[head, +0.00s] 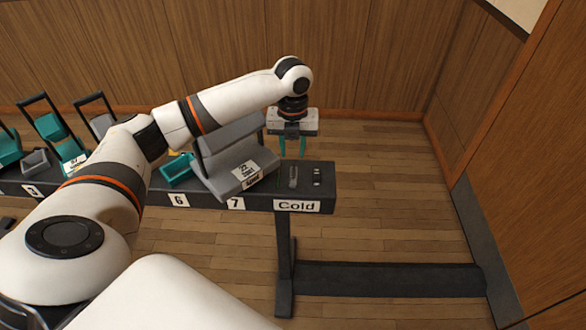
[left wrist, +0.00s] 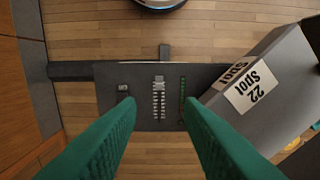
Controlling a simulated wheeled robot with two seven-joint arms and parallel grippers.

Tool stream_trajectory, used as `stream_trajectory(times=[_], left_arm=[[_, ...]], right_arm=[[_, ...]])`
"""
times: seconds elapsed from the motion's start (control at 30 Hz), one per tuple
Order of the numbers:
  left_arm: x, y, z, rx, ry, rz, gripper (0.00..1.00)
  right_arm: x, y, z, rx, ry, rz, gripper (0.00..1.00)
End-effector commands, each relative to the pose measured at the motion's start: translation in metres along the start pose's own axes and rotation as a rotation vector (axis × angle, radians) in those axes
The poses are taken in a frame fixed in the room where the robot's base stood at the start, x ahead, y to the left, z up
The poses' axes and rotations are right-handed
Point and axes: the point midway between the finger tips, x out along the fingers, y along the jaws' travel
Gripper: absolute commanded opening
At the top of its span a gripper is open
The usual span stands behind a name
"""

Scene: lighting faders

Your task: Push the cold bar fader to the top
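The cold bar is the right end of a dark bar, marked by a white "Cold" label (head: 297,206). Its fader (head: 293,177) is a small grey strip on the bar's top. In the left wrist view, the fader's grey cap (left wrist: 159,82) sits at the upper picture end of a ticked track, with a green strip (left wrist: 182,95) beside it. My left gripper (head: 292,155) has teal fingers, is open and empty, and hovers above the bar's far side. In the left wrist view its fingers (left wrist: 160,110) stand apart on either side of the track, with no contact seen. My right gripper is not in view.
A grey lamp labelled "22 Spot" (head: 243,172) stands close to the left of the fader and also shows in the left wrist view (left wrist: 265,95). A small black switch (head: 317,177) lies right of the fader. Floor right of the bar is clear.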

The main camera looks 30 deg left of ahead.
Motion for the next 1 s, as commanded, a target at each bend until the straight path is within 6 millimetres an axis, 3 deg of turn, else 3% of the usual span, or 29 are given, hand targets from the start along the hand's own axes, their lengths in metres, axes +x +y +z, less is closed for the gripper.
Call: stream_trajectory(times=[0.5,0.7,1.0], left_arm=[[0.095,0.001,0.001,0.000,0.000,0.000,0.34],[0.113,0.001,0.001,0.000,0.002,0.001,0.34],[0.115,0.001,0.000,0.000,0.003,0.002,0.34]], right_arm=[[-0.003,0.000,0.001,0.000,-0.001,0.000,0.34],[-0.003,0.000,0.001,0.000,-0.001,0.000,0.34],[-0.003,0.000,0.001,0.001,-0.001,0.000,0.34]])
